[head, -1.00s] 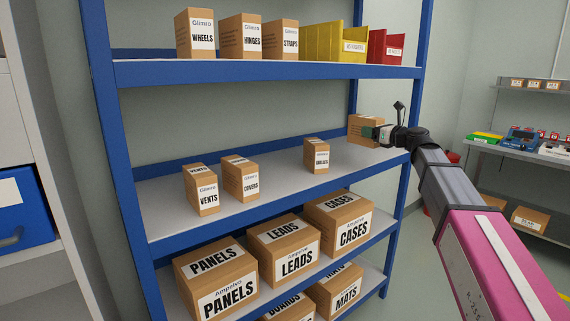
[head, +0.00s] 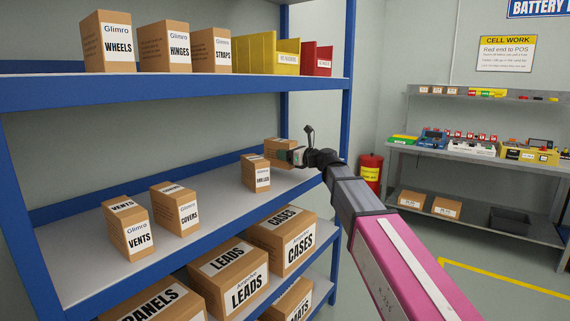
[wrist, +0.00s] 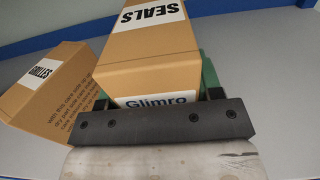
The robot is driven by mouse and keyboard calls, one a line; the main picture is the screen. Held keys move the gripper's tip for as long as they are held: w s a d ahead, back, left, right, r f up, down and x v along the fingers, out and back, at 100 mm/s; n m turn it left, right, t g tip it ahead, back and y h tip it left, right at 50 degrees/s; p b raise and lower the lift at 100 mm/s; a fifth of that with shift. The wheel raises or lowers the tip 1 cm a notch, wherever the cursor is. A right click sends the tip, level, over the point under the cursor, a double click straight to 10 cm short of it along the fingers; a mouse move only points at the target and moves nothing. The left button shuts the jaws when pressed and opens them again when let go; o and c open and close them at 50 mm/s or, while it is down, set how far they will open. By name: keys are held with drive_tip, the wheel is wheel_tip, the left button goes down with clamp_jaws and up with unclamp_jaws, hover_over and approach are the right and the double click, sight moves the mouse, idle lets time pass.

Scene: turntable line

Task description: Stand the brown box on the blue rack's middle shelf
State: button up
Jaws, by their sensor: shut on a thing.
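My gripper (head: 290,155) is shut on a brown box (head: 281,144) over the right part of the blue rack's middle shelf (head: 212,215). In the wrist view the held brown box (wrist: 155,58) reads SEALS on top and Glimro on the side nearest the wrist. Green finger pads show at its sides. The box looks upright. Its base is hidden, so I cannot tell whether it touches the shelf. A brown GRILLES box (head: 256,174) stands close to its left, and in the wrist view it (wrist: 42,95) sits at an angle beside it.
VENTS (head: 128,228) and COVERS (head: 175,210) boxes stand on the left of the middle shelf, with bare shelf between COVERS and GRILLES. The upper shelf (head: 180,90) holds boxes and bins above. A blue upright (head: 346,75) stands right of my gripper.

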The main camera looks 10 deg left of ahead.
drive_tip(key=shift+f, duration=1.75)
drive_tip(key=shift+f, duration=0.1)
drive_tip(key=o, duration=1.1)
